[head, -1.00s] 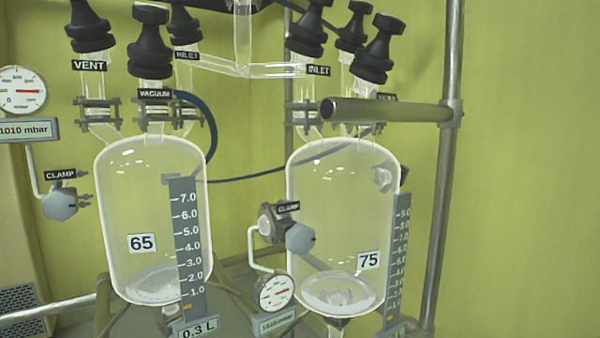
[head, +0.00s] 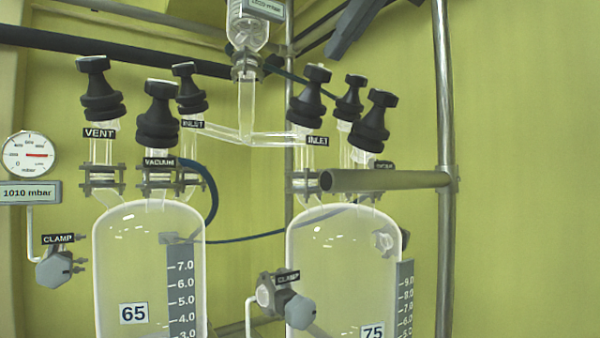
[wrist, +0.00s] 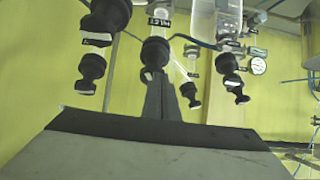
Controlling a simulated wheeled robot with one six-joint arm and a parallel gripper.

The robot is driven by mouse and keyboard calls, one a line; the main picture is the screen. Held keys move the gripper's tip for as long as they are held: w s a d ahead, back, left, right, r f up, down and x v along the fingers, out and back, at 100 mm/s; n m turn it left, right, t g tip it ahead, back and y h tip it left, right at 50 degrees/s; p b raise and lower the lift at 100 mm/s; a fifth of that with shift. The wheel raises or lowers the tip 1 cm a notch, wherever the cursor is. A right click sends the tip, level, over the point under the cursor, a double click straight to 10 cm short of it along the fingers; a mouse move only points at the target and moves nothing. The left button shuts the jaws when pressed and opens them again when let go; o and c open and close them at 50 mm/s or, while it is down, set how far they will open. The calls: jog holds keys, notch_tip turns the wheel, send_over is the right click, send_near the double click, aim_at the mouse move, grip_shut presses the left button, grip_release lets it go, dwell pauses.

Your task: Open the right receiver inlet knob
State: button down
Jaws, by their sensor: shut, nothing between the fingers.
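The right receiver (head: 345,262) is a clear glass vessel labelled 75. Its inlet knob (head: 311,97) is black, tilted, and sits on a glass neck above an INLET label (head: 318,141). My gripper (head: 338,48) shows as a dark grey shape at the top of the head view, above and right of that knob and apart from it in the picture. In the wrist view my gripper (wrist: 161,84) is shut and empty, its fingers pointing at several black knobs. A black knob (wrist: 155,53) shows close behind the fingertips; I cannot tell which knob it is or whether they touch.
Two more black knobs (head: 348,98) (head: 373,121) stand close right of the inlet knob. A horizontal metal bar (head: 390,181) crosses in front of the necks to an upright pole (head: 446,200). The left receiver (head: 145,260) has its own knobs. Free wall lies to the right.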

jog(key=shift+w+a+f, duration=0.25)
jog(key=shift+w+f, duration=0.1)
jog(key=shift+f, duration=0.35)
jog(key=shift+w+a+f, duration=0.2)
jog(key=shift+w+f, duration=0.1)
jog(key=shift+f, duration=0.35)
jog(key=shift+w+r, duration=0.1)
jog(key=shift+w, duration=0.05)
jog(key=shift+w+d, duration=0.3)
jog(key=shift+d, duration=0.3)
jog(key=shift+w+d, duration=0.4)
dwell(0.5)
jog(key=s+d+r, duration=0.2)
jog(key=s+r, duration=0.1)
jog(key=r, duration=0.1)
jog(key=shift+r, duration=0.4)
dwell(0.5)
